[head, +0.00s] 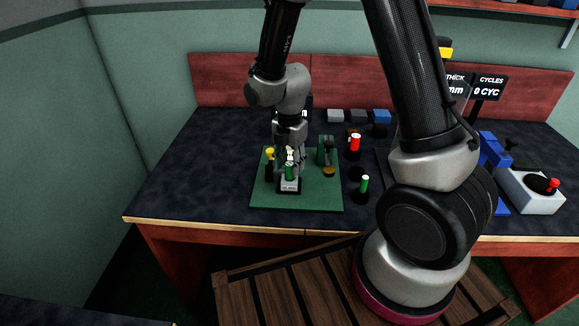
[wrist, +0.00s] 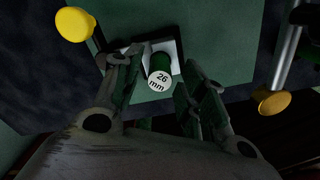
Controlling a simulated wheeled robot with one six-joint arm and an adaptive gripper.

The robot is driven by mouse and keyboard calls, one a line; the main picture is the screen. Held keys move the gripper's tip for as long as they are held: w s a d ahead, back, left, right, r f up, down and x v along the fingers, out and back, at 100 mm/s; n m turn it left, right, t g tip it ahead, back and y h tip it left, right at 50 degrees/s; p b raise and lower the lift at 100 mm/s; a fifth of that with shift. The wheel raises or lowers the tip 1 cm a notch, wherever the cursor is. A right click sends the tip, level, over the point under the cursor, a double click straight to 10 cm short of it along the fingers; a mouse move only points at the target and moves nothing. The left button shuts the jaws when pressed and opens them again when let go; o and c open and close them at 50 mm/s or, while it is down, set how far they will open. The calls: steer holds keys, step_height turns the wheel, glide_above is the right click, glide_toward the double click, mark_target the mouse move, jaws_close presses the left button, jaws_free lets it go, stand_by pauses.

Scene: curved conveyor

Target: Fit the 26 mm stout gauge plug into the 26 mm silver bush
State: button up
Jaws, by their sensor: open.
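The 26 mm gauge plug (wrist: 160,67), green with a white end marked "26 mm", shows in the wrist view between my gripper's fingers (wrist: 162,62). The fingers are spread, with a visible gap on the plug's right side. In the head view the green plug (head: 289,172) is upright below my gripper (head: 291,157), over a small dark block with a white label (head: 289,186). In the wrist view its far end meets a dark, white-edged square holder (wrist: 176,48). I cannot make out the silver bush; whether the plug sits in it is hidden.
The green mat (head: 325,195) also carries a yellow-topped post (head: 269,157) on the left and a green fixture (head: 326,150) with a brass disc (head: 329,171) on the right. A red plug (head: 355,144) and another green plug (head: 364,184) stand right of the mat. The left tabletop is clear.

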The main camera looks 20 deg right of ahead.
steer(key=s+d+r+m+t, duration=0.1)
steer(key=s+d+r+m, duration=0.15)
steer(key=r, duration=0.65)
steer(key=s+d+r+m, duration=0.15)
steer(key=r+m, duration=0.25)
steer(key=r, duration=0.5)
steer(key=s+d+r+m+t, duration=0.1)
steer(key=s+d+r+m, duration=0.3)
steer(key=s+m, duration=0.4)
steer(key=s+d+r+m+t, duration=0.2)
steer(key=s+d+r+m, duration=0.3)
steer(key=m, duration=0.6)
steer(key=s+d, duration=0.2)
steer(key=s, duration=0.1)
steer(key=shift+r, duration=0.25)
